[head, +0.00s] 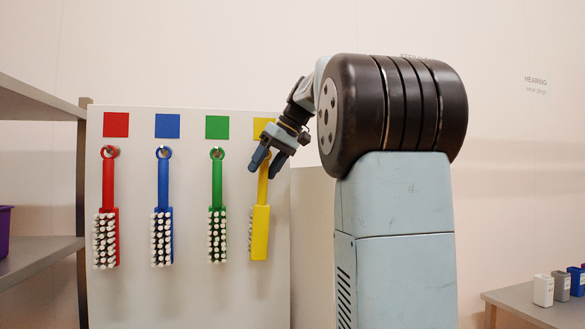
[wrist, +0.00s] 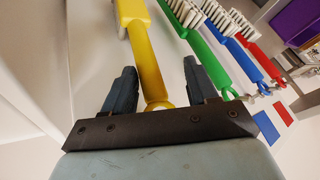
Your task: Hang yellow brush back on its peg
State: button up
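The yellow brush (head: 260,232) hangs head down at the right of the white board, below the yellow square (head: 262,125), with its bristles to the left. My gripper (head: 267,160) is at the upper handle. In the wrist view, the yellow handle (wrist: 147,55) runs between the two spread fingers of my gripper (wrist: 160,80). A clear gap shows between the handle and the right finger; the left finger is close to it. The ring end is partly hidden by my gripper. The yellow peg is hidden, so I cannot tell whether the ring is around it.
Red (head: 107,210), blue (head: 162,210) and green (head: 217,210) brushes hang on pegs on the white board (head: 190,295), left of the yellow one. A grey shelf (head: 35,255) stands at the left. A table (head: 525,300) with small containers is at the lower right.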

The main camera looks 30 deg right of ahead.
jog(key=v, duration=1.3)
jog(key=shift+d+r, duration=0.2)
jog(key=shift+r, duration=0.1)
jog(key=shift+s, duration=0.15)
jog(key=s+a+f+m+h, duration=0.1)
jog(key=s+a+f, duration=0.1)
jog(key=a+f, duration=0.45)
jog(key=s+a+f+h, duration=0.1)
jog(key=s+a+f, duration=0.2)
jog(key=s+f, duration=0.3)
jog(key=s+a+f+m+h, duration=0.1)
jog(key=s+f, duration=0.5)
jog(key=f, duration=1)
jog(key=s+a+f+m+t+h, duration=0.1)
jog(key=s+a+f, duration=0.3)
jog(key=s+f, duration=0.3)
notch_tip(320, 180, down, 5)
jog(key=shift+a+r+h, duration=0.1)
jog(key=shift+a+h, duration=0.2)
jog(key=shift+a, duration=0.05)
